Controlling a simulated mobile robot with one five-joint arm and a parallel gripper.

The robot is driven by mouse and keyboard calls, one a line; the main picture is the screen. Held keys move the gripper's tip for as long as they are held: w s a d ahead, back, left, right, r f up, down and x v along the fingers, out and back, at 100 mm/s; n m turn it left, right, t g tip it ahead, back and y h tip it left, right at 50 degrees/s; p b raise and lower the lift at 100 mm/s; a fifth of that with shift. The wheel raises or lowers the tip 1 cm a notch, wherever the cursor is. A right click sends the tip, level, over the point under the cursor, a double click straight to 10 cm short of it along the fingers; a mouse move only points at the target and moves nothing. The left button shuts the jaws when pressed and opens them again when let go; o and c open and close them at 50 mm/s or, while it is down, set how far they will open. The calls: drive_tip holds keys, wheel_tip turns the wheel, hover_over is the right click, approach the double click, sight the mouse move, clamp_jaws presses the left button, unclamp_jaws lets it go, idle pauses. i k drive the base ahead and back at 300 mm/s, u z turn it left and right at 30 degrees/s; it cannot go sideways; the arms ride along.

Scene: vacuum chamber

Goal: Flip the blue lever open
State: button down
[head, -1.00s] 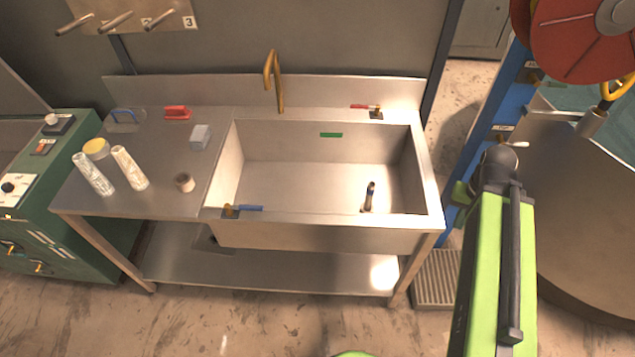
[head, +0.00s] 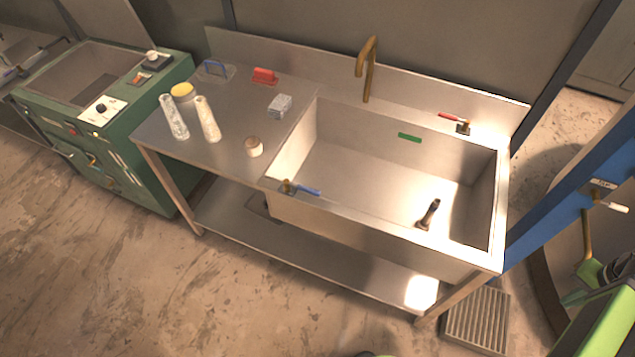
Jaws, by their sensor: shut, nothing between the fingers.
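The blue lever (head: 306,190) is a short blue handle on a brass valve body at the front left corner of the sink (head: 340,215). It lies along the front rim and points right. A part of my green arm (head: 600,325) shows at the lower right edge, well to the right of the lever and apart from it. My gripper cannot be made out in this view.
A red lever (head: 452,117) sits at the sink's back right. A brass faucet (head: 368,70) rises behind the basin. A blue post (head: 570,190) stands at right. The floor in front is clear.

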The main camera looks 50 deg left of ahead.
sight(287, 188)
drive_tip(key=u, duration=0.1)
drive_tip(key=i, duration=0.65)
drive_tip(key=u, duration=5.7)
drive_tip(key=i, duration=0.1)
drive_tip(key=z, duration=0.9)
drive_tip(key=k, duration=0.3)
drive_tip(key=u, duration=0.15)
drive_tip(key=i, duration=0.55)
drive_tip(key=u, duration=0.15)
drive_tip(key=k, duration=0.6)
drive_tip(key=z, duration=0.05)
